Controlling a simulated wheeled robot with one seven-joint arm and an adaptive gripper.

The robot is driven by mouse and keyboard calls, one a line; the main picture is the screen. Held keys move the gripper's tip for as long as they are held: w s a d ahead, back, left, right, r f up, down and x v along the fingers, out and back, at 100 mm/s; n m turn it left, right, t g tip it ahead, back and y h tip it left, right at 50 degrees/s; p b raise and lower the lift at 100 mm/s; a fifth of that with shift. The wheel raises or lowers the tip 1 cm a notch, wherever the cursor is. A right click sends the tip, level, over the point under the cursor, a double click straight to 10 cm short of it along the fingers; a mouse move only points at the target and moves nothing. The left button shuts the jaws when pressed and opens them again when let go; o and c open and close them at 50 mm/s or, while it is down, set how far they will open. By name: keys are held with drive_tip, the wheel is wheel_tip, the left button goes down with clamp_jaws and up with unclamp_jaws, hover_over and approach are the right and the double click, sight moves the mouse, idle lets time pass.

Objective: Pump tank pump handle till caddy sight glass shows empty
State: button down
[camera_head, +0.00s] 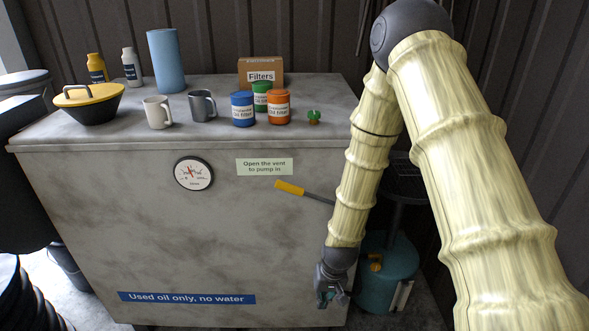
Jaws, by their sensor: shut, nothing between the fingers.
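The tank (110,235) is a large grey box with a flat top. The pump handle (289,188) is a yellow grip on a dark rod that slopes down to the right and passes behind my arm. My gripper (329,298) hangs low in front of the tank's right side, below the handle and apart from it. It is shut and empty. A teal container (386,273), perhaps the caddy, stands on the floor right of the tank, partly behind my arm. A pale strip (403,296) on its right side may be the sight glass; its level cannot be read.
A small green-topped fitting (313,117) is on the tank top beside the filter cans (278,107). Mugs (157,112), a yellow-lidded funnel (91,102), bottles, a blue roll and a Filters box stand there too. The sign (265,167) reads "Open the vent to pump in". A gauge (193,173) is on the front.

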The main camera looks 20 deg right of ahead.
drive_tip(key=w+d+r+y+p, duration=0.1)
drive_tip(key=w+r, duration=0.5)
drive_tip(key=r, duration=0.7)
drive_tip(key=w+d+r+t+y+p, duration=0.1)
drive_tip(key=w+r, duration=0.4)
drive_tip(key=r, duration=0.9)
drive_tip(key=w+d+r+m+t+p, duration=0.1)
drive_tip(key=w+r+p, duration=0.2)
drive_tip(key=r, duration=1.1)
drive_tip(key=w, duration=0.3)
drive_tip(key=shift+w+r+y, duration=0.15)
drive_tip(key=shift+w+y, duration=0.15)
drive_tip(key=shift+y, duration=0.1)
drive_tip(key=shift+p+x, duration=2.6)
drive_tip(key=shift+x, duration=4.45)
